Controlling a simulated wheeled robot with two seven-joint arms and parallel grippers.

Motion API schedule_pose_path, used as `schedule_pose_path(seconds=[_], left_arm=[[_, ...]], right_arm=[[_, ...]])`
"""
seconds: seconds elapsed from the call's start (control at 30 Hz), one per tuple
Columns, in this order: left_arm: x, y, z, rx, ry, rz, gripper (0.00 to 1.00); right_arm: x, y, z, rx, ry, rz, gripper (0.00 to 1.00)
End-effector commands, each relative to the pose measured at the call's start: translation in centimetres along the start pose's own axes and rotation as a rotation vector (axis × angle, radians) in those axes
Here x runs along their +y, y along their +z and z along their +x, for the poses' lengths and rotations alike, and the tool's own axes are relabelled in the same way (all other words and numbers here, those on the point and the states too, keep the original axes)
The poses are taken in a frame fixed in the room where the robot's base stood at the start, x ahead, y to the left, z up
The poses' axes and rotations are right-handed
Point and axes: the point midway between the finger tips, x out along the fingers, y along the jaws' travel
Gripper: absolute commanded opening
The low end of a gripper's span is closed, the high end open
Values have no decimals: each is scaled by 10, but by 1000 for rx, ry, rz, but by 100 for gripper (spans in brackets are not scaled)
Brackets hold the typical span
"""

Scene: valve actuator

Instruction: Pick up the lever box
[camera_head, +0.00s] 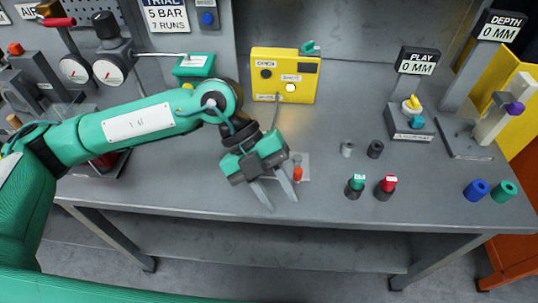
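My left gripper (281,205) reaches in from the left above the front of the grey bench, its two fingers apart and pointing down and forward, with nothing seen between them. A green box (195,66) with a white label stands at the back left, with a thin metal rod at its left side. A yellow box (284,77) with dark and white round parts stands at the back middle, with a small green handle-like part on top. No readable label tells which is the lever box. The gripper is apart from both boxes. My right gripper is not in view.
A small pale plate with an orange-red piece (297,173) is close beside the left gripper. Green-topped (355,186) and red-topped (386,187) parts stand to its right. Gauges (108,72) stand at the left, a PLAY display (417,65) at the right. The bench's front edge (340,221) is near.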

Motion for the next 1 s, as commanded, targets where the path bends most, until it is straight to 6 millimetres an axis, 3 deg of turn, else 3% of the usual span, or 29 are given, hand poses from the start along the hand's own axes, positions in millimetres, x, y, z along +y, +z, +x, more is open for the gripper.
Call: schedule_pose_path(seconds=[0.1,0.3,0.5,0.6,0.73,1.0], left_arm=[[5,41,-30,-152,122,59,31],[14,98,-93,-371,338,116,31],[20,127,-147,-506,496,127,31],[22,133,-162,-538,540,126,31],[27,140,-165,-552,563,123,31],[49,164,-132,-552,563,123,31]], right_arm=[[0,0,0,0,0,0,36],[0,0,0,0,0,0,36],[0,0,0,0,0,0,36],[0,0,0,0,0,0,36],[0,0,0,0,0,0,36],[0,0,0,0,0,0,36]])
